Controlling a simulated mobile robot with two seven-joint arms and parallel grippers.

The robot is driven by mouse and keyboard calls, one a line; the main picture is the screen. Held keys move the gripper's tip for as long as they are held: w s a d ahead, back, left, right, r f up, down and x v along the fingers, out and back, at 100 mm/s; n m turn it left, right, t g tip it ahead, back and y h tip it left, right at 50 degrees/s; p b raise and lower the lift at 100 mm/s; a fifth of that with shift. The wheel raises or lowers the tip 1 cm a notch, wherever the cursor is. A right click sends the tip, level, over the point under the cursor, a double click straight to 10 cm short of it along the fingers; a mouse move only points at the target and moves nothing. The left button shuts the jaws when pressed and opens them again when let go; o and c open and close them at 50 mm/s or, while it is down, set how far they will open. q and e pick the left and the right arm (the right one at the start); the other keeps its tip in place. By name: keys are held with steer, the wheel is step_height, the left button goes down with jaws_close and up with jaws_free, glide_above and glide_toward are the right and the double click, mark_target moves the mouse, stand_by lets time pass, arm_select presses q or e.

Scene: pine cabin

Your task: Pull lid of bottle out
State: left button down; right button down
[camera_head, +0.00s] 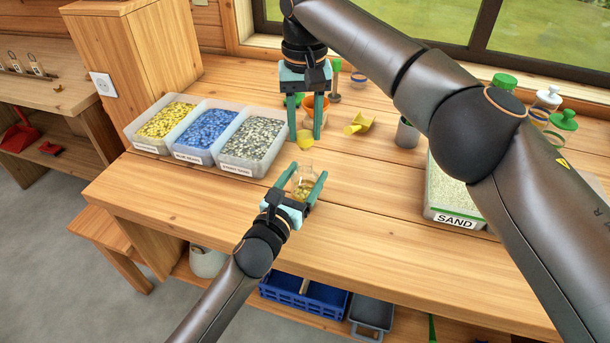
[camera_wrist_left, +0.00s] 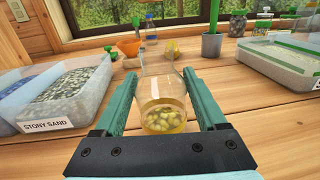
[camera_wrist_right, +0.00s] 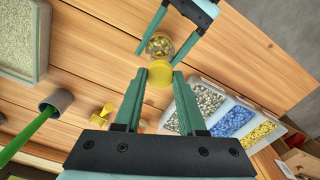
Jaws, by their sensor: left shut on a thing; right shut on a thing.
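A clear glass bottle (camera_head: 304,186) with small yellowish pieces in its base stands between the fingers of my left gripper (camera_head: 309,170), which is shut on it near the front of the bench. In the left wrist view the bottle (camera_wrist_left: 161,92) looks upright, with no lid seen on its neck. The yellow lid (camera_head: 305,142) is between the fingertips of my right gripper (camera_head: 305,138), which is shut on it above and behind the bottle. In the right wrist view the lid (camera_wrist_right: 158,76) appears apart from the bottle (camera_wrist_right: 160,45).
Bins of yellow, blue (camera_head: 206,134) and stony sand (camera_head: 252,140) stand to the left. A yellow scoop (camera_head: 358,124), grey cup (camera_head: 407,133) and sand bin (camera_head: 452,192) are to the right. An orange bowl (camera_wrist_left: 129,47) stands behind. The bench front is clear.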

arm_select(q)
jaws_free()
stand_by(0.3)
steer(key=shift+s, duration=0.1)
